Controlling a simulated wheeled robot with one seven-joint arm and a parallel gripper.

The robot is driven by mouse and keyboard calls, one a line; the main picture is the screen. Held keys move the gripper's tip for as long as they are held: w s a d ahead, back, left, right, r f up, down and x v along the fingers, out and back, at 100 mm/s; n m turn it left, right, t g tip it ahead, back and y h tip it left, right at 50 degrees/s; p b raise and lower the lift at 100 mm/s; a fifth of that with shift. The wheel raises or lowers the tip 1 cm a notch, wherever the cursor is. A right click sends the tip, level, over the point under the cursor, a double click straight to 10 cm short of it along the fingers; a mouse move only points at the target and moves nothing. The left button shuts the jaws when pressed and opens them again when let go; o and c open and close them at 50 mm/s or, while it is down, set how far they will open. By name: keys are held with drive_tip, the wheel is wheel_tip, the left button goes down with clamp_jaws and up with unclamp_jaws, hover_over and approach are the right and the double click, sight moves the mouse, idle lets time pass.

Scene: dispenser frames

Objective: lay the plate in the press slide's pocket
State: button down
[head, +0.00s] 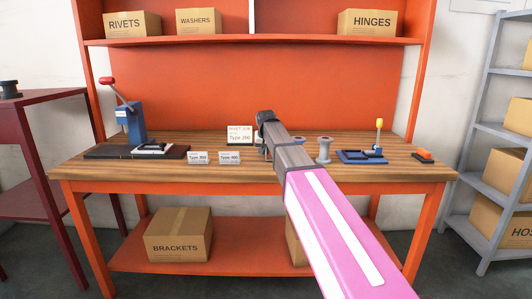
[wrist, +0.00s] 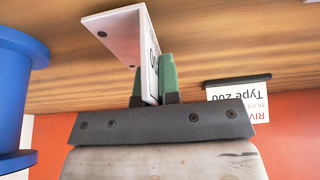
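My gripper (wrist: 152,88) shows in the wrist view with its green fingers closed on a thin white plate (wrist: 122,36). The plate has small holes near its corners and dark print on one face, mostly hidden by a finger. In the head view my arm hides the fingertips and the plate, near the middle of the bench. The blue press (head: 131,122) with a red-ended lever stands at the bench's left. Its pale slide (head: 152,148) lies on a dark base, to the left of my gripper. The inside of the pocket is too small to make out.
Two small cards, Type 350 or similar (head: 197,158) and another (head: 229,158), stand right of the press. A rivet job card (head: 240,135) reads Type 200. Right of my arm are a grey spool (head: 324,150), a blue fixture (head: 362,157) and an orange-black block (head: 423,157).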

drive_tip(key=shift+f, duration=0.35)
drive_tip(key=shift+f, duration=0.1)
drive_tip(key=c, duration=1.3)
unclamp_jaws()
drive_tip(key=shift+c, duration=0.2)
